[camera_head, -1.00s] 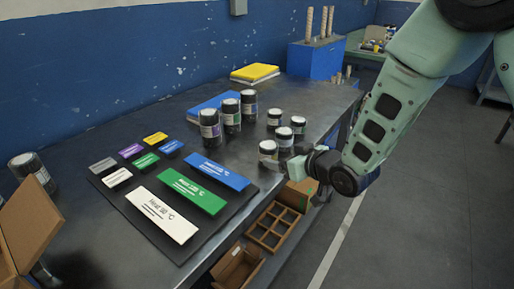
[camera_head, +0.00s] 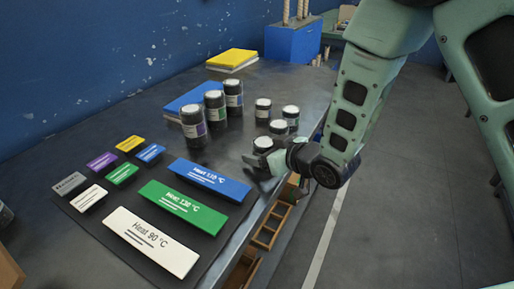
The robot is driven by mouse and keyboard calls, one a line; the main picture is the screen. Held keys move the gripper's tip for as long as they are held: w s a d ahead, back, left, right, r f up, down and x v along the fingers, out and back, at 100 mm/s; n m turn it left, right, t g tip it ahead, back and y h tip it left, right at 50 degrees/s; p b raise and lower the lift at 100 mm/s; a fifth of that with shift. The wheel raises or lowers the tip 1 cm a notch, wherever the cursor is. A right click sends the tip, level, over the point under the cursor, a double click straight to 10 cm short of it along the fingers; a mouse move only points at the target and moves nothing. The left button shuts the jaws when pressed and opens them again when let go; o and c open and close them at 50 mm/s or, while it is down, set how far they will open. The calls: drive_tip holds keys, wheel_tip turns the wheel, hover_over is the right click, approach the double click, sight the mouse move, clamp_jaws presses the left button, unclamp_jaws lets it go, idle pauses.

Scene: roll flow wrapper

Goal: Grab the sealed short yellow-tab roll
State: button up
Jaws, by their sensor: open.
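Several short dark rolls with white tops stand upright near the table's right edge. They are a back left one (camera_head: 263,108), a back right one (camera_head: 290,114), a middle one (camera_head: 278,130) and a front one (camera_head: 263,146). I cannot make out a yellow tab on any of them, nor tell which is sealed. My gripper (camera_head: 257,162) is open, low over the table at the front short roll. Its fingers overlap the lower part of that roll in the picture, and I cannot tell whether they touch it.
Three taller rolls (camera_head: 193,129) stand to the left, beside a blue pad (camera_head: 188,103). Small coloured tiles, one yellow (camera_head: 129,144), and long heat plates (camera_head: 183,209) lie on a dark mat. A yellow pad (camera_head: 232,58) lies behind. Cardboard trays (camera_head: 266,235) sit below the edge.

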drive_tip(key=c, duration=1.1)
drive_tip(key=shift+c, duration=0.2)
drive_tip(key=shift+r, duration=0.1)
